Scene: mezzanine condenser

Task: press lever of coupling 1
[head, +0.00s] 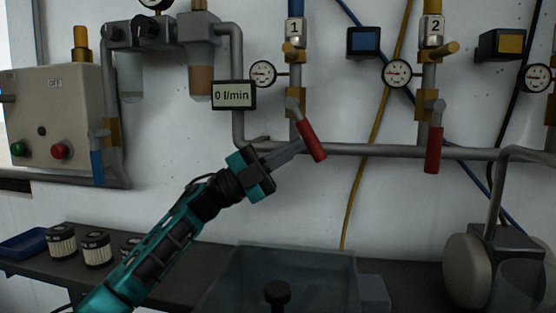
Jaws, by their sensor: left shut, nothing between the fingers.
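Coupling 1 (295,32) is on the wall pipe, marked with a white "1" plate, with a blue hose entering its top. A brass part (289,47) shows on it below the plate. Below it, a valve with a red handle (312,141) hangs tilted, its lower end to the right. My left gripper (301,145) is shut and empty, reaching up from the lower left. Its fingertips end at the red handle in the picture; I cannot tell if they touch. My right gripper is not in view.
Coupling 2 (432,32) is to the right, its red handle (434,150) hanging down. A display (233,95) reads 0 l/min. Gauges (263,74) and a horizontal pipe (370,150) line the wall. A clear bin (300,262) and several filters (96,249) stand on the shelf below.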

